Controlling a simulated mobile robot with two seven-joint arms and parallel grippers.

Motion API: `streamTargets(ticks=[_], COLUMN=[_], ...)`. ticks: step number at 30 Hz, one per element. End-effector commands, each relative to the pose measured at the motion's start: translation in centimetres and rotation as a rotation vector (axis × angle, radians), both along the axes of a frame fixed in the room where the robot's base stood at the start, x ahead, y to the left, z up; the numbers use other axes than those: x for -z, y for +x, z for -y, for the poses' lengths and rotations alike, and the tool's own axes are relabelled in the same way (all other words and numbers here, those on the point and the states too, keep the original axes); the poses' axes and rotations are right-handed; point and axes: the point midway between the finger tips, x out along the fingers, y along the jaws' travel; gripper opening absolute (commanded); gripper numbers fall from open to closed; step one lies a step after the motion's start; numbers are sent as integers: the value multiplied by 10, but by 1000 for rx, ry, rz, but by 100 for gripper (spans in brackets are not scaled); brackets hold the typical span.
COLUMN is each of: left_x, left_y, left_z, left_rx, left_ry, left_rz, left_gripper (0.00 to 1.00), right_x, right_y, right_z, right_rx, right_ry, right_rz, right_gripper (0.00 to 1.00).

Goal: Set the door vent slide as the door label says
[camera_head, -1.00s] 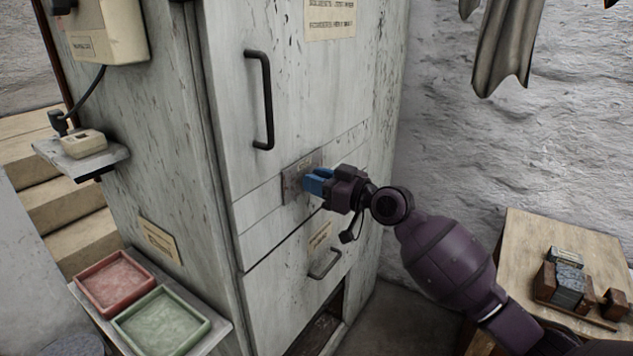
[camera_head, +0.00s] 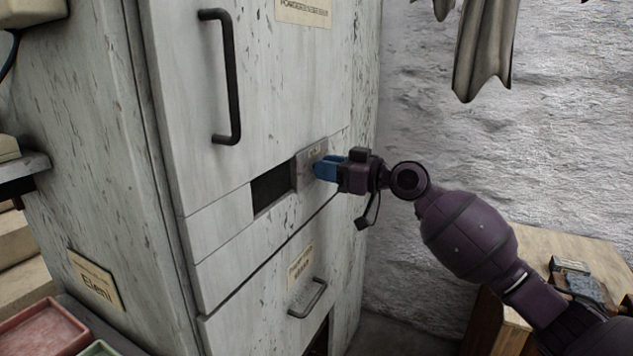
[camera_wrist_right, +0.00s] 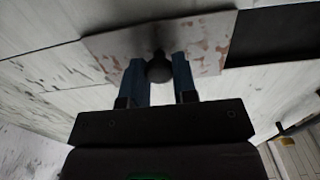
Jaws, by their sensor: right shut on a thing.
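The vent slide (camera_head: 309,168) is a worn grey metal plate on the white cabinet door, below the long black handle. A dark opening (camera_head: 272,188) shows to its left in the head view. In the right wrist view the slide (camera_wrist_right: 208,42) has a dark round knob (camera_wrist_right: 159,68), and the dark opening (camera_wrist_right: 275,38) is on the right. My right gripper (camera_head: 322,168) has its blue fingers shut on the knob; it also shows in the wrist view (camera_wrist_right: 160,75). The door label (camera_head: 305,10) is cut off at the top and unreadable. My left gripper is not in view.
A lower panel has a small handle (camera_head: 307,298) and a label (camera_head: 301,266). A wooden table (camera_head: 560,250) stands at the right. Red (camera_head: 42,335) and green trays lie lower left. Grey cloth (camera_head: 484,50) hangs at the upper right.

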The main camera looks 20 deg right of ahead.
Motion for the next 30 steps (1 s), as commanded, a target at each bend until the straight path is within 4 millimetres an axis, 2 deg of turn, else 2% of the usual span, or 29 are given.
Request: streamTargets(ticks=[1, 11, 12, 17, 26, 30], left_x=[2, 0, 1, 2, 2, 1], left_y=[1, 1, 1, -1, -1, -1], left_z=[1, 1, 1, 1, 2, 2], left_rx=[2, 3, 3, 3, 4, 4], left_ry=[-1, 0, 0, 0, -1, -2], left_rz=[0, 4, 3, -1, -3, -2], left_gripper=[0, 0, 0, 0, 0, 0], right_x=[5, -2, -2, -2, 0, 0], right_y=[3, 3, 3, 3, 2, -5], right_z=[2, 5, 5, 5, 4, 10], right_rx=[2, 5, 6, 4, 2, 2], right_ry=[-1, 0, 0, 0, 0, 1], right_rz=[-4, 3, 3, 3, 0, -1], right_gripper=[0, 0, 28, 51, 51, 51])
